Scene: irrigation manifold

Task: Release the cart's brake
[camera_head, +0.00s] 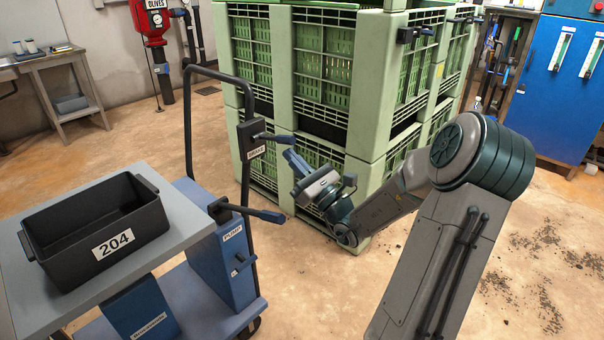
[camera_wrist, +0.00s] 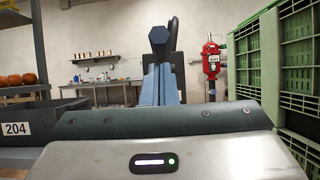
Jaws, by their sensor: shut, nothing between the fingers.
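The cart (camera_head: 180,220) stands at the left of the head view. A black plate labelled like "BRAKE" (camera_head: 251,138) is on its upright tube handle, and a dark brake lever (camera_head: 276,138) sticks out from it to the right. My gripper (camera_head: 287,154) is shut and empty, its blue fingers just below the lever's free end. In the wrist view the shut fingers (camera_wrist: 160,84) point ahead, and the lever's dark faceted end (camera_wrist: 161,38) shows just above their tips. I cannot tell whether they touch.
A second lever (camera_head: 250,212) sits lower on the cart, above the "PUMP" label. A black bin marked 204 (camera_head: 95,225) is on the cart's top. Stacked green crates (camera_head: 365,100) stand close behind and right of my gripper. Open floor (camera_head: 310,290) lies right of the cart.

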